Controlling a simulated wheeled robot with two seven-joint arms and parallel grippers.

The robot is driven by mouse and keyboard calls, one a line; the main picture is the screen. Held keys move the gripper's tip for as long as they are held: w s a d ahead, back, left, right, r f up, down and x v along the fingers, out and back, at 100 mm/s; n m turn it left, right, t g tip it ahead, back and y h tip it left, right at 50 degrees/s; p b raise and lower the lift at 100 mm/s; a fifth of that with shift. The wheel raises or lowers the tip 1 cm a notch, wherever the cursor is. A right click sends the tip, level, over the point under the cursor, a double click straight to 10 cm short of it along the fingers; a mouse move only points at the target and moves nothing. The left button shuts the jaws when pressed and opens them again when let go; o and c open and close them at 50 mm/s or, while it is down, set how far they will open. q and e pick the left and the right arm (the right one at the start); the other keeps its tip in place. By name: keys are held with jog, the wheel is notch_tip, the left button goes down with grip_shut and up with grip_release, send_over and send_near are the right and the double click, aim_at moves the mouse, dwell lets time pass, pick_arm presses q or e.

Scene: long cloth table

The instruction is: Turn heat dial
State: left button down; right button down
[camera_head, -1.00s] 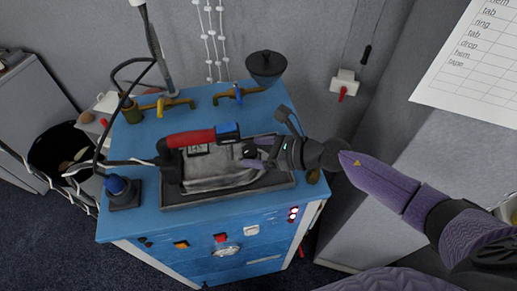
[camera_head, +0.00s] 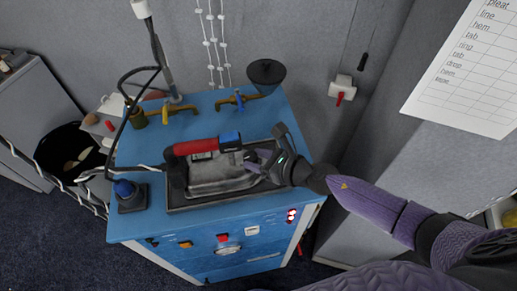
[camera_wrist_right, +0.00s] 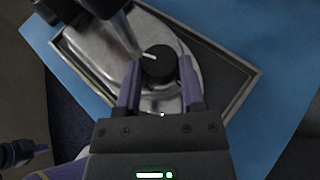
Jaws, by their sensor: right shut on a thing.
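A steam iron with a red-and-black handle and a silver body (camera_head: 215,181) lies on a dark tray (camera_head: 190,204) on the blue workstation. The heat dial (camera_wrist_right: 158,62), a black round knob with a white pointer line, sits on the iron's silver body in the right wrist view. The line points to the upper left. My right gripper (camera_wrist_right: 160,72) is shut on the dial, one purple finger on each side; it also shows in the head view (camera_head: 258,158), where it largely hides the dial. My left gripper (camera_wrist_right: 20,153) seems to show small and dark at the wrist view's lower left; its jaws are unclear.
A black funnel (camera_head: 266,74) and brass valves (camera_head: 180,110) stand at the back. A dark basket (camera_head: 70,152) is on the left. Buttons line the front panel (camera_head: 225,248). A cable runs to the iron's left end.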

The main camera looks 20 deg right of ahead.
jog(key=m+h+p, duration=0.1)
jog(key=m+t+h+p, duration=0.1)
jog(key=p, duration=0.1)
jog(key=m+t+h+p, duration=0.1)
jog(key=h, duration=0.1)
jog(key=shift+s+a+r+m, duration=0.25)
jog(key=shift+a+m, duration=0.1)
jog(key=shift+m, duration=0.05)
jog(key=shift+a+f+m+t+h+p, duration=0.15)
jog(key=shift+m+t+h+p, duration=0.25)
jog(key=shift+m+h+p, duration=0.4)
jog(key=shift+a+m+h, duration=0.2)
jog(key=shift+m+h, duration=0.8)
jog(key=shift+h, duration=0.2)
jog(key=m+h, duration=0.2)
jog(key=shift+a+f+h, duration=0.15)
jog(key=shift+h, duration=0.25)
jog(key=shift+w+a+m+g+h+b, duration=0.15)
jog(key=shift+m+h+b, duration=0.15)
jog(key=shift+m+h, duration=0.45)
jog(key=shift+s+a+m+g+h+b, duration=0.15)
jog(key=shift+m+h+b, duration=0.15)
jog(key=shift+m+h, duration=0.45)
jog(key=shift+w+h, duration=0.1)
jog(key=shift+h, duration=0.2)
jog(key=shift+c, duration=1)
grip_release()
jog(key=shift+d, duration=0.1)
